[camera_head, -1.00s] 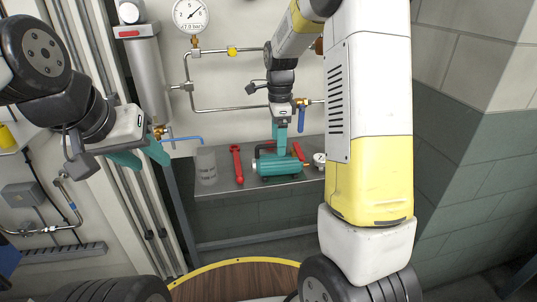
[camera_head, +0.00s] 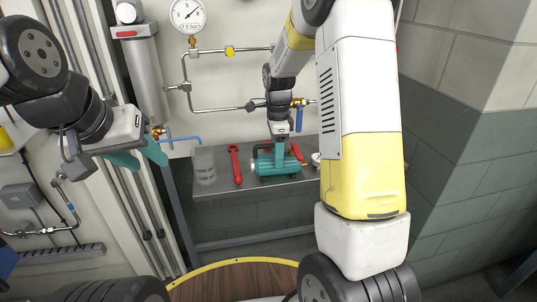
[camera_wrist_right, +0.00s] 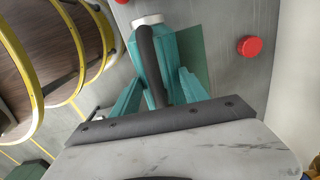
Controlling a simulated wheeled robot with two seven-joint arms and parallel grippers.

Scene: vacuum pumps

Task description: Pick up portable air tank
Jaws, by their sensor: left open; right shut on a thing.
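The portable air tank (camera_head: 266,167) is a teal cylinder with a dark handle, lying on the grey bench below the wall piping. My right gripper (camera_head: 280,156) points down from above and is shut on the tank's handle. In the right wrist view, the dark handle (camera_wrist_right: 150,60) runs between the teal fingers, with the tank's teal body (camera_wrist_right: 165,52) beneath it. The fingers hide part of the tank. It appears to rest on the bench. My left gripper (camera_head: 140,157) is open and empty, off to the left in front of the pipes.
A gauge (camera_head: 187,13) and piping are on the wall above. My right arm hides the bench's right end.

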